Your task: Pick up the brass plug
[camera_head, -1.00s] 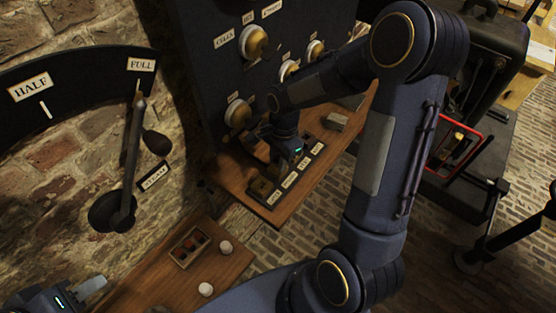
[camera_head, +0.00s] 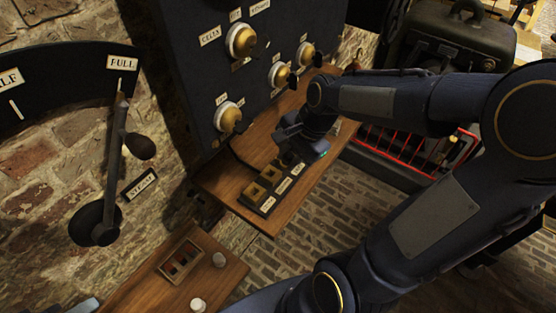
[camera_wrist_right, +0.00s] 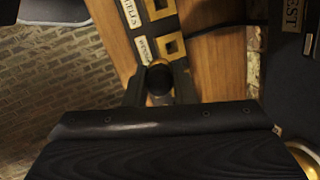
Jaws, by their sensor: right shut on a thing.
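My right gripper (camera_head: 291,150) is over the far end of the labelled socket strip (camera_head: 252,197) on the wooden shelf. In the right wrist view, the gripper's fingers (camera_wrist_right: 159,86) are shut on the plug, whose dark round knob (camera_wrist_right: 158,77) shows between them. I cannot tell whether the plug is still seated in the strip. Only a pale tip of my left gripper (camera_head: 86,305) shows at the bottom left edge.
A dark panel (camera_head: 187,55) with brass knobs (camera_head: 229,117) stands behind the shelf. A lever (camera_head: 117,150) is on the brick wall at left. A lower wooden shelf (camera_head: 222,276) holds a small tray and two pale round pieces. A red-edged rack (camera_head: 400,152) stands at right.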

